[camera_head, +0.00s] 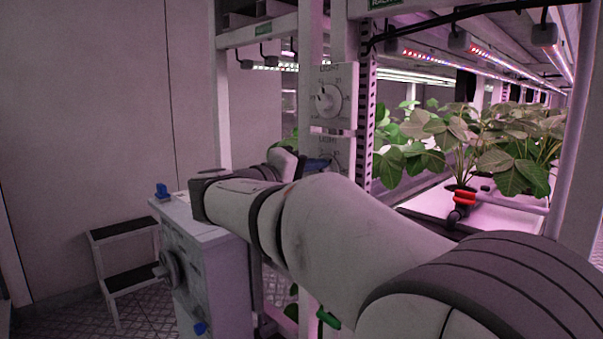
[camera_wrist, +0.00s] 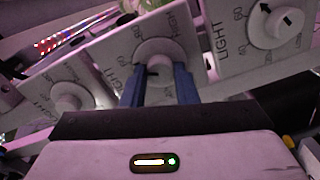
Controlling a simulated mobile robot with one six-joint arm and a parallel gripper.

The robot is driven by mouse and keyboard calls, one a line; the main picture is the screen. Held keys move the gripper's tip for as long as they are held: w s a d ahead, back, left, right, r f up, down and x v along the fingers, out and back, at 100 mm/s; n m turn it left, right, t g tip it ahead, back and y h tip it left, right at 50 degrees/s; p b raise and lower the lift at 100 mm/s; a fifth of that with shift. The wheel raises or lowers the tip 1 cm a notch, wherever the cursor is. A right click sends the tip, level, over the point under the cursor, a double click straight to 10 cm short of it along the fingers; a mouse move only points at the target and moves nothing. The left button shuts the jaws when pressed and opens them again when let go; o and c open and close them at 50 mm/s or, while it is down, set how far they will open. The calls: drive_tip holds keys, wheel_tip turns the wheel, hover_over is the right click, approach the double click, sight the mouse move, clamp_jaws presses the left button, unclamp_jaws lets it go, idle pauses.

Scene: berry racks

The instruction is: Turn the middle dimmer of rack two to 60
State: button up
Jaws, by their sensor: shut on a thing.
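Three white dimmer panels show in a tilted row in the wrist view. The middle dimmer (camera_wrist: 165,50) has a round white knob with a dark mark, partly covered by the fingers. My gripper (camera_wrist: 160,84) has its two blue fingers shut on this knob, one on either side. The dimmer at right (camera_wrist: 278,24) and the dimmer at left (camera_wrist: 70,97) are untouched. In the head view the upper dimmer (camera_head: 329,99) is in full view. The panel below it is mostly hidden by my arm, with a blue finger at its dial. I cannot read the middle dimmer's setting.
Leafy plants (camera_head: 500,140) grow on the rack shelf at right, under lit strips (camera_head: 430,55). A grey cabinet (camera_head: 222,275) with knobs stands at lower left, beside a step stool (camera_head: 122,232). A perforated rack post (camera_head: 367,110) stands beside the panels.

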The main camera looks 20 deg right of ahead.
idle(0.3)
drive_tip(key=o, duration=1)
drive_tip(key=shift+d, duration=0.1)
drive_tip(key=v, duration=0.7)
drive_tip(key=shift+s+a+p, duration=0.25)
drive_tip(key=shift+a+p, duration=0.1)
drive_tip(key=shift+p, duration=0.1)
